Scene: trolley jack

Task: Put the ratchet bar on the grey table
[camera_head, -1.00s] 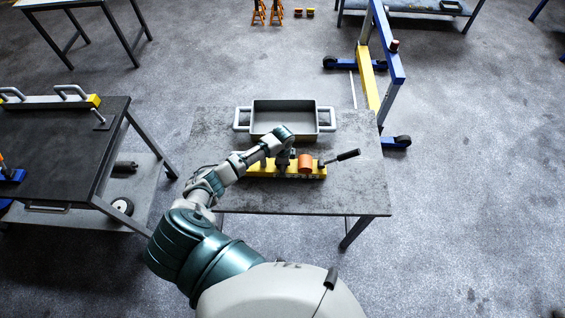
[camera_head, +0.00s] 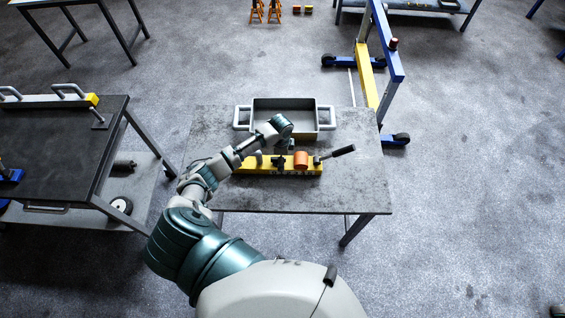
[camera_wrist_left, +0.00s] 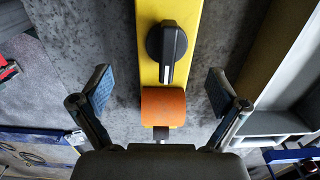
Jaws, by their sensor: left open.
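The ratchet bar (camera_head: 313,169) is a long yellow bar with an orange cylinder, a dark knob and a black-gripped handle sticking out to the right. It lies on the grey table (camera_head: 345,195), in front of a grey tray. My left gripper (camera_head: 281,158) is above the bar near its middle, partly hidden by its own wrist. In the left wrist view the gripper (camera_wrist_left: 158,85) is open, its two fingers apart on either side of the yellow bar (camera_wrist_left: 149,20) and not touching it. My right gripper is not in view.
The grey tray (camera_head: 257,122) with side handles stands behind the bar. A black-topped trolley (camera_head: 70,150) is at the left. A blue and yellow frame (camera_head: 368,80) stands behind the table's right corner. The table's right and front parts are bare.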

